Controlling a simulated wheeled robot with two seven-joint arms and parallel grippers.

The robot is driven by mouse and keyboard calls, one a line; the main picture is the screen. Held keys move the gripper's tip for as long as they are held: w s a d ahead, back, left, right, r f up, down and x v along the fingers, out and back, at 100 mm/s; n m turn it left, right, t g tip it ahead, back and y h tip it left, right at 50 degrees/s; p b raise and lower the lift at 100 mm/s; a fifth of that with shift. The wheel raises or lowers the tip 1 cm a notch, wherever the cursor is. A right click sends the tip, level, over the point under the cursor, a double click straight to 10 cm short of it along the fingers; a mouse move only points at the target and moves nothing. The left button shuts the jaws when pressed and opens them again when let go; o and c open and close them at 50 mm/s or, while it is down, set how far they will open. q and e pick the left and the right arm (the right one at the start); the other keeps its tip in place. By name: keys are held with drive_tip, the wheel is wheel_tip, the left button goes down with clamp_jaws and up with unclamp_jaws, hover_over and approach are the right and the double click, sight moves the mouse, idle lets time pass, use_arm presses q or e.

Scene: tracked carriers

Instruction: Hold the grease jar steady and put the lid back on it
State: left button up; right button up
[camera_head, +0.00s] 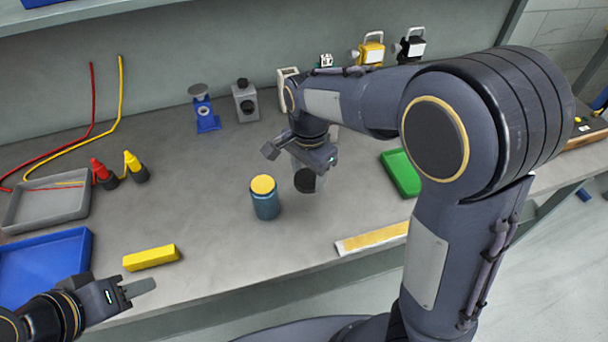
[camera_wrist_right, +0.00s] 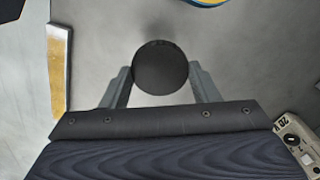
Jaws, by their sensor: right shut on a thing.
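The grease jar (camera_head: 265,203) is a blue cylinder with a yellow top face, standing upright and uncovered on the grey bench. Its edge also shows at the top of the right wrist view (camera_wrist_right: 208,2). My right gripper (camera_head: 303,164) is to the right of the jar, apart from it. It is shut on the round black lid (camera_head: 305,181), which shows between the two fingers in the right wrist view (camera_wrist_right: 161,67). My left gripper (camera_head: 138,289) is low at the left by the bench's front edge, away from the jar; its finger gap cannot be made out.
A yellow block (camera_head: 151,258) lies between my left gripper and the jar. A blue tray (camera_head: 45,262) and a grey tray (camera_head: 45,208) are at the left. A green tray (camera_head: 401,172) and a yellow-topped strip (camera_head: 372,239) lie at the right. The bench around the jar is clear.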

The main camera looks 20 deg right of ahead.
use_arm(q)
drive_tip(key=shift+r+p, duration=0.5)
drive_tip(key=shift+r, duration=0.1)
use_arm(e)
drive_tip(key=s+d+r, duration=0.1)
drive_tip(key=s+r, duration=0.5)
drive_tip(key=s, duration=0.5)
drive_tip(key=shift+s+r, duration=0.15)
drive_tip(key=shift+r, duration=0.2)
drive_tip(key=shift+d, duration=0.1)
